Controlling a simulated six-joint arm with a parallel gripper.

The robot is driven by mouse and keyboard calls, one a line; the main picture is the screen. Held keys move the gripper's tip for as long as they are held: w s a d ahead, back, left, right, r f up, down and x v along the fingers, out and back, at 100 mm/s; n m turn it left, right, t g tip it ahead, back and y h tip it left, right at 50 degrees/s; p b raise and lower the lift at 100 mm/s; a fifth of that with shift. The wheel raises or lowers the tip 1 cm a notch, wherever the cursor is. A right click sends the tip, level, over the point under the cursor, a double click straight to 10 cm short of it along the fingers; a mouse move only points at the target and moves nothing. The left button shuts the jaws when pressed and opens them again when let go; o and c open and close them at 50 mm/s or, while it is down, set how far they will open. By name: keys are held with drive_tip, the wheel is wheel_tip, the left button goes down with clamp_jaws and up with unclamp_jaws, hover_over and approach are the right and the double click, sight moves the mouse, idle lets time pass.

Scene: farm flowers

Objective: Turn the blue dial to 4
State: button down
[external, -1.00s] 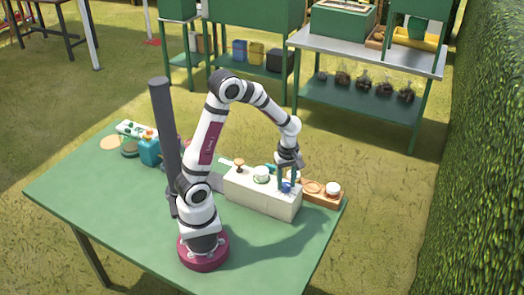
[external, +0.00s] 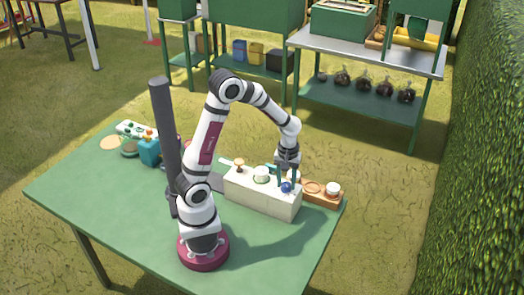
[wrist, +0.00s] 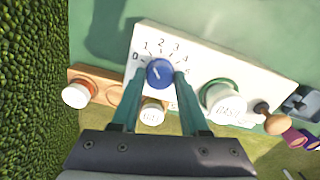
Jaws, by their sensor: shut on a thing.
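The blue dial (wrist: 160,73) sits on a cream panel box (wrist: 205,66), inside an arc of printed numbers starting at 0 on the left. The 1, 2 and 3 read clearly; the higher numbers at the right are partly hidden by a finger. A small pale mark shows on the dial's face, but which number it points to is unclear. My gripper (wrist: 160,76) has one teal finger on each side of the dial and is shut on it. In the external view, the dial (external: 286,187) shows between the fingers of my gripper (external: 286,183).
Beside the dial are a white-capped green-ringed knob (wrist: 224,100) and a wooden knob (wrist: 277,124).

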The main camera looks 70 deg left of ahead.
drive_tip(key=m, duration=0.4)
drive_tip(key=shift+m, duration=0.3)
drive_tip(key=m, duration=0.9)
drive_tip(key=shift+m, duration=1.7)
drive_tip(key=shift+c, duration=2.1)
unclamp_jaws()
